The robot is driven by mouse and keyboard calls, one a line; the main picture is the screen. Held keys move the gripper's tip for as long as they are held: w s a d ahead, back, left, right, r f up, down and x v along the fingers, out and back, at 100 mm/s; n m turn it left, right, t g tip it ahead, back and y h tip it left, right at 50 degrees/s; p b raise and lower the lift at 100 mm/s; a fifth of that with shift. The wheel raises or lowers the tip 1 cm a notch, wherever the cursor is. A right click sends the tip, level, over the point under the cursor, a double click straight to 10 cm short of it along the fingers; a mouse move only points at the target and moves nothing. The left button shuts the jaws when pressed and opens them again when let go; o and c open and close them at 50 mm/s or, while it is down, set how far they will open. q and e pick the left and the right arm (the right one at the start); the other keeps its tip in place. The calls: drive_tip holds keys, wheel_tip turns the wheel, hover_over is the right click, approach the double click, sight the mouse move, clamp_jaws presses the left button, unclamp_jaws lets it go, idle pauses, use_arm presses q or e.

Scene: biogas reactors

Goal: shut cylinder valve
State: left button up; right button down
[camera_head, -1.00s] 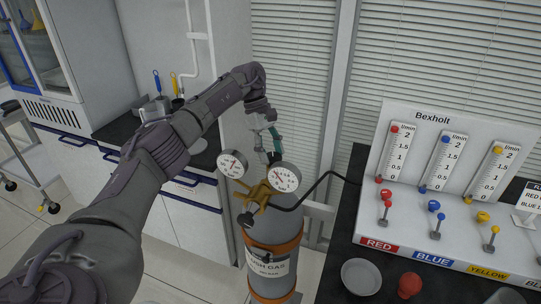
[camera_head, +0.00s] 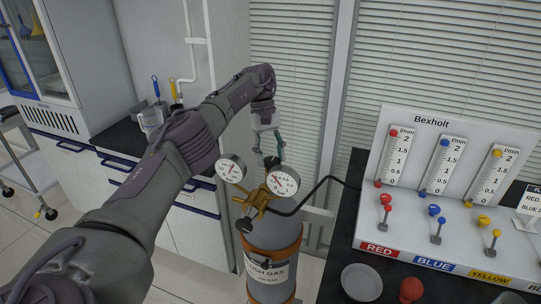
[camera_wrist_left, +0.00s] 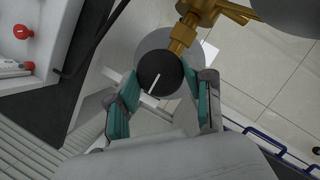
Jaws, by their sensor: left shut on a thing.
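The grey gas cylinder (camera_head: 272,274) with an orange band stands upright in the middle of the head view. A brass fitting (camera_head: 264,197) with two round gauges (camera_head: 283,181) sits on top. My left gripper (camera_head: 268,156) reaches down behind the gauges. In the left wrist view, a round black knob (camera_wrist_left: 160,74) with a white line is on the end of the brass stem (camera_wrist_left: 182,38). My left gripper's teal-padded fingers are on either side of the knob and shut on it. In the head view the gauges partly hide this grip. My right gripper is out of view.
A black bench (camera_head: 340,255) at right carries the flowmeter panel (camera_head: 450,160) with coloured valves, a dish (camera_head: 361,282) and a red knob (camera_head: 411,289). A black hose (camera_head: 318,188) links cylinder and panel. Cabinets with a dark worktop stand at left.

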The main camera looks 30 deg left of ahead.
sight(270, 159)
use_arm(q)
drive_tip(key=shift+f, duration=0.1)
drive_tip(key=o, duration=1.2)
wheel_tip(270, 159, up, 10)
drive_tip(key=shift+r, duration=0.1)
idle(0.4)
